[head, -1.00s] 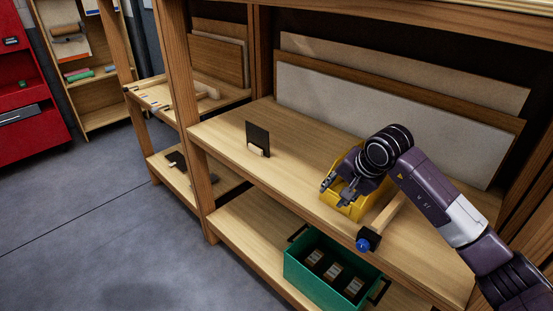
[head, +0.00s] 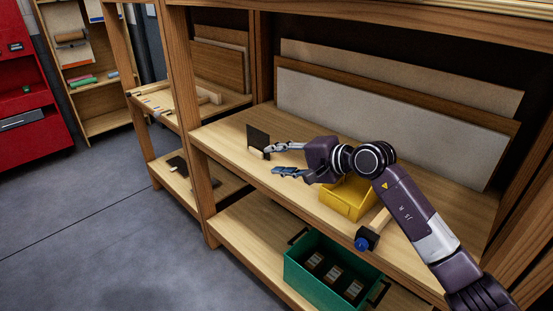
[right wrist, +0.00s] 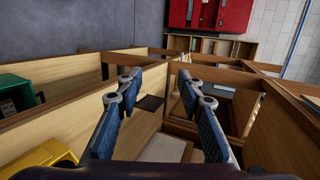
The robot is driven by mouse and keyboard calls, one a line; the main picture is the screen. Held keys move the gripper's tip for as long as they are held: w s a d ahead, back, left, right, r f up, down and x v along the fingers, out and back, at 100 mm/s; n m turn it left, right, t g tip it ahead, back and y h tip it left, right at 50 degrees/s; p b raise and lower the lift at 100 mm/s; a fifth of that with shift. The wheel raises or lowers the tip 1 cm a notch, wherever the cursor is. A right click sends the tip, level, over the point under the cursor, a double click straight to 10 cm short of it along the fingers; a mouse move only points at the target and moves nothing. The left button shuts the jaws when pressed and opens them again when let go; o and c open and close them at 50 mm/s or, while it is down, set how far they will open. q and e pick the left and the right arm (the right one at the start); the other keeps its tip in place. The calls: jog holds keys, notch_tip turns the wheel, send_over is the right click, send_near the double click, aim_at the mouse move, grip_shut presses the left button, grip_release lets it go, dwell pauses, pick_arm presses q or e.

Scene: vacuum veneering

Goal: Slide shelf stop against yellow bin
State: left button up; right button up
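The shelf stop, an upright black plate (head: 258,136) with a small pale wooden block at its foot, stands on the middle shelf towards its left. The yellow bin (head: 345,203) sits on the same shelf further right, partly hidden behind my right arm, with a clear gap between them. It also shows in the right wrist view (right wrist: 45,158). My right gripper (head: 271,160) is open and empty, its fingers pointing left. One fingertip appears beside the stop's block; I cannot tell whether they touch. The spread fingers show in the right wrist view (right wrist: 157,80). My left gripper is not in view.
A wooden bar with a blue-knobbed end (head: 364,243) lies right of the yellow bin at the shelf's front edge. A green crate (head: 300,263) stands on the shelf below. Large boards (head: 390,115) lean at the back. A wooden post (head: 185,110) bounds the shelf's left.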

jog(key=shift+w+a+r, duration=0.15)
jog(key=shift+a+r, duration=0.1)
jog(key=shift+r, duration=0.2)
